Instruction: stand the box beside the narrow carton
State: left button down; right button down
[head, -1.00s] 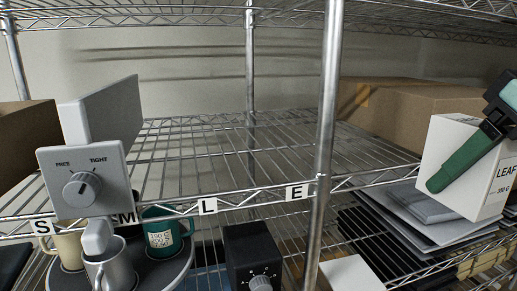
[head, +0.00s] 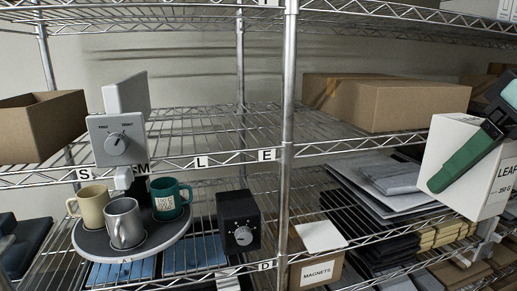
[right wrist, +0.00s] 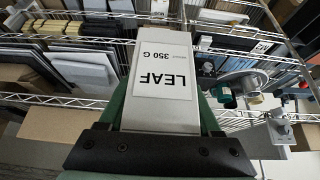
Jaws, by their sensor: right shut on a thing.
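My right gripper (head: 452,168) is shut on a white box (head: 462,140) with the words LEAF and 350 G. One green finger lies across its face in the head view; the other finger is hidden behind it. In the right wrist view the box (right wrist: 165,55) sits between the green fingers of my gripper (right wrist: 162,105). It is held in the air in front of the shelving, at the right. I cannot tell which carton is the narrow one; a wide brown carton (head: 400,105) stands on the upper shelf. My left gripper is not in view.
A metal post (head: 289,90) stands between the bays. The upper wire shelf (head: 205,135) has bare room left of it. An open brown box (head: 40,125), a mug press (head: 117,140) with several mugs, a black control box (head: 238,220) and a MAGNETS carton (head: 316,272) are around.

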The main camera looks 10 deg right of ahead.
jog(key=w+d+f+m+h, duration=0.1)
jog(key=w+d+f+m, duration=0.1)
jog(key=d+f, duration=0.5)
jog(key=w+d+f+m+h, duration=0.1)
jog(key=d+f, duration=0.2)
jog(key=f, duration=0.9)
jog(key=shift+w+a+f, duration=0.75)
jog(key=shift+a+f, duration=1.45)
jog(key=shift+f, duration=2.3)
jog(key=a+f+n, duration=0.1)
jog(key=a+f, duration=0.1)
jog(key=a, duration=0.6)
jog(key=a+f+n+y, duration=0.1)
jog(key=a+f, duration=0.2)
jog(key=a, duration=0.5)
jog(key=shift+w+a+f, duration=0.25)
jog(key=shift+a+f, duration=0.05)
jog(key=shift+a, duration=0.05)
jog(key=shift+y, duration=0.3)
jog(key=shift+s, duration=0.1)
